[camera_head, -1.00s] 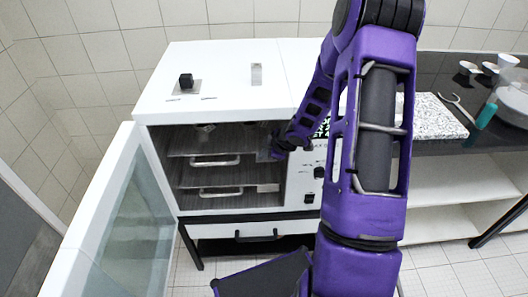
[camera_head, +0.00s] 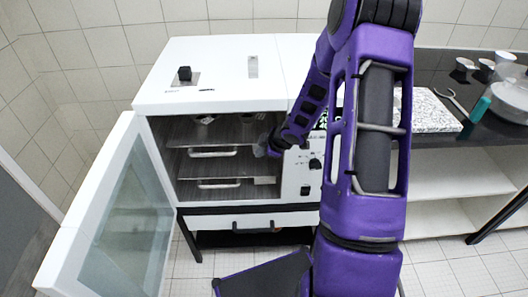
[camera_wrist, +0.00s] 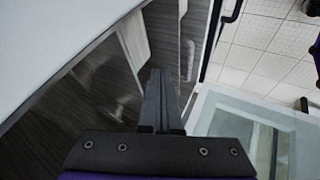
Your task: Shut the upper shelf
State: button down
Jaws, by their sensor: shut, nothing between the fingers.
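The upper shelf (camera_head: 213,153) is a grey plate with a pale bar handle, inside the open white cabinet (camera_head: 216,100) in the head view. How far it sticks out is hard to tell. A second shelf with a similar handle (camera_head: 219,184) is below it. My gripper (camera_head: 262,149) is at the right side of the cabinet opening, partly hidden by dark wrist parts. In the wrist view my gripper (camera_wrist: 160,76) has its fingers together and empty, pointing into the cabinet beside a pale handle (camera_wrist: 187,60). Contact with a shelf cannot be told.
The cabinet's glass door (camera_head: 125,220) stands open at the left. A control panel (camera_head: 305,175) is right of the opening, and a drawer with a black handle (camera_head: 253,228) is below. A dark counter (camera_head: 455,95) with dishes is at the right.

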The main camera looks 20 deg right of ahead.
jog(key=p+v, duration=0.2)
jog(key=v, duration=0.8)
jog(key=shift+s+a, duration=0.2)
jog(key=shift+s, duration=0.15)
